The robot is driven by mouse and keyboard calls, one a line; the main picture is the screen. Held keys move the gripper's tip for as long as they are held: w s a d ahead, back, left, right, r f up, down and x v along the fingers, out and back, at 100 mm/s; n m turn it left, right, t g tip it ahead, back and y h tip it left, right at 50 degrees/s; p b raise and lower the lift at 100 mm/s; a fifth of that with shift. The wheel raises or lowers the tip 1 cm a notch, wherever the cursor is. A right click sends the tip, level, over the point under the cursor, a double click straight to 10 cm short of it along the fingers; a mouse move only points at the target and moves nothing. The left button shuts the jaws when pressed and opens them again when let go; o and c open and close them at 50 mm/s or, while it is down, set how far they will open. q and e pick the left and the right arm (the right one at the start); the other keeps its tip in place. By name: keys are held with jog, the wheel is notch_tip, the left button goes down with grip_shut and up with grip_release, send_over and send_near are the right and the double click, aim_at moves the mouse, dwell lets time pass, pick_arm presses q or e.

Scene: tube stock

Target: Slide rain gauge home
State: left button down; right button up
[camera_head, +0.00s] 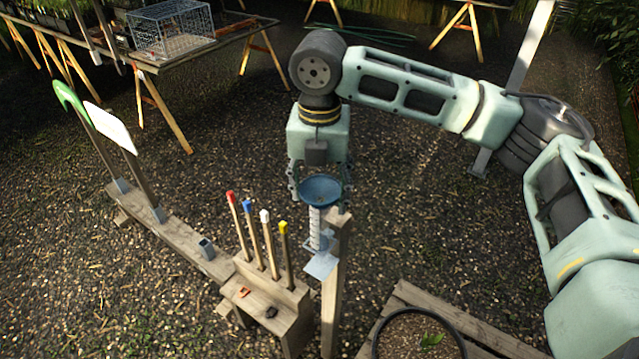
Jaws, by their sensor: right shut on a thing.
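The rain gauge has a blue funnel top (321,188) and a pale graduated tube (315,228) below it, standing about upright. My right gripper (320,187) comes down from above and is shut on the rain gauge at its funnel, with a finger on each side. A grey metal bracket (321,264) is fixed to a wooden post (333,290). The tube's lower end is at the bracket, just left of the post top; I cannot tell how deep it sits there. My left gripper is not in view.
Left of the post, a wooden block (262,300) holds several colour-tipped stakes. A long plank (175,235) carries a green-topped stake and a white sign (110,127). A round pot (418,312) stands at the lower right. A bench with a wire cage (170,30) is behind.

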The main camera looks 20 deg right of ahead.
aim_at(320, 211)
jog(key=shift+f, duration=0.1)
jog(key=shift+f+p, duration=0.45)
jog(key=shift+f, duration=1.05)
jog(key=shift+f+b, duration=0.35)
jog(key=shift+f, duration=1.15)
